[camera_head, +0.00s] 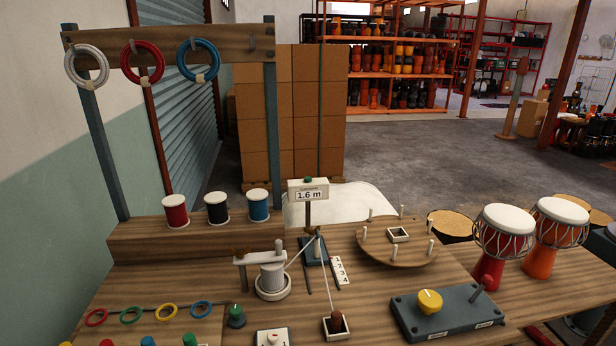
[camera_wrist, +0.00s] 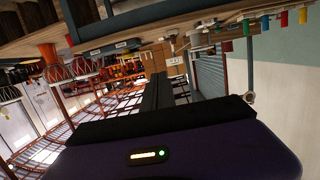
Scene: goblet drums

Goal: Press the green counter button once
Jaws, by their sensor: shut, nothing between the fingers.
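A white counter box (camera_head: 308,190) reading "1.6 m" stands on a short wooden post at the back middle of the bench. A small green button (camera_head: 308,180) sits on its top. My gripper (camera_wrist: 158,80) shows in the wrist view as two dark fingers together, with nothing between them. It is not in the head view. The wrist picture is turned over, with the bench along its top. I cannot make out the green button there, and the gap between it and my fingers cannot be told.
A green knob (camera_head: 236,312) stands on the bench front. A winding spool (camera_head: 271,278), a round pegged board (camera_head: 397,243) and a blue-grey box with a yellow knob (camera_head: 430,302) surround the counter. Three thread spools line the raised shelf (camera_head: 140,240). Two drums (camera_head: 503,232) stand right.

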